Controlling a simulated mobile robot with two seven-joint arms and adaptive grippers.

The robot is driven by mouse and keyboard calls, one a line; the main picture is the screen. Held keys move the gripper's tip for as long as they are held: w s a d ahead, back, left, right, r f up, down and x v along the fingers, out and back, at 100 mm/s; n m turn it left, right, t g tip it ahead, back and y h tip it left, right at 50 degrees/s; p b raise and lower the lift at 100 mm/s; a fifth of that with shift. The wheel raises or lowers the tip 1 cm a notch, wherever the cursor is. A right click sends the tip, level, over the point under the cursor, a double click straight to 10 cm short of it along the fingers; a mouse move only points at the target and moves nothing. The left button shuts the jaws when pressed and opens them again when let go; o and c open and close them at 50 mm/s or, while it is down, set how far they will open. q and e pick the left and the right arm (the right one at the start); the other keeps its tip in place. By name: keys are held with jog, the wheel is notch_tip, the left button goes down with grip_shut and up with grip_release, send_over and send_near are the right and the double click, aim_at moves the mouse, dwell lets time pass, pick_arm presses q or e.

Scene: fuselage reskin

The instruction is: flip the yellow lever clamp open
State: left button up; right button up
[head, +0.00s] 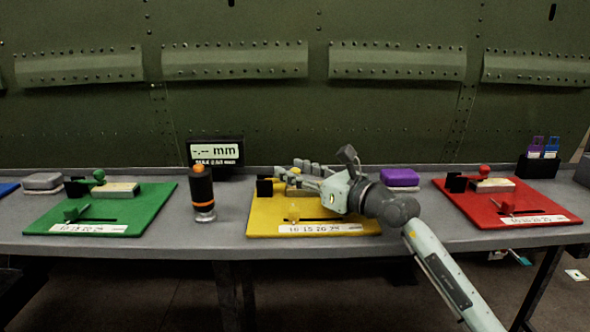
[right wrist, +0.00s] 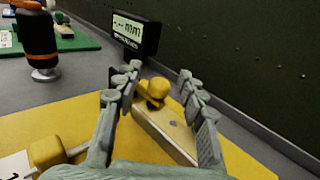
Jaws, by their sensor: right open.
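The yellow lever clamp shows in the right wrist view as a rounded yellow knob (right wrist: 158,88) over the far end of a pale wooden block (right wrist: 165,133). My right gripper (right wrist: 158,78) is open, with one finger on each side of the knob and block. I cannot tell whether a finger touches the knob. In the head view my right gripper (head: 305,174) reaches in from the right over the yellow board (head: 262,223) and hides much of the clamp. My left gripper is not in view.
A yellow slider knob (head: 294,213) stands at the board's front. A black and orange cylinder (head: 203,194) stands to the left, before a small "mm" display (head: 215,151). Green (head: 150,205) and red (head: 560,208) boards flank the yellow one. A riveted green panel (head: 270,110) rises behind the table.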

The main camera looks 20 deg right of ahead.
grip_shut()
dwell(0.3)
dwell(0.4)
